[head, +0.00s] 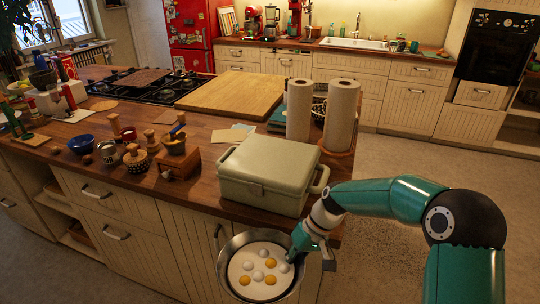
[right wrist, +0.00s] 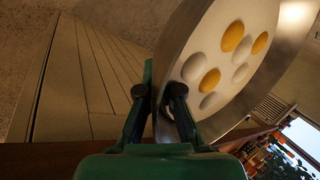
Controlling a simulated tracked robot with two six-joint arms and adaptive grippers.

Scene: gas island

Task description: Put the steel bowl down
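The steel bowl (head: 224,268) is at the bottom centre of the head view, in front of the island's cabinet doors. It has a pale inside with several white and yellow egg-like rounds in it. My right gripper (head: 298,250) is at its right rim and shut on it. In the right wrist view the bowl (right wrist: 290,50) fills the upper right, and its wall runs between the two fingers (right wrist: 158,95). The bowl appears held in the air beside the island, with nothing visible under it. My left gripper is in neither view.
The wooden island top (head: 225,205) has a green-grey box (head: 265,175) near its right front edge, with paper rolls (head: 340,115) behind. A cutting board (head: 232,95), a hob (head: 150,88) and small pots and bowls (head: 140,158) stand further left. A bare strip runs along the front edge.

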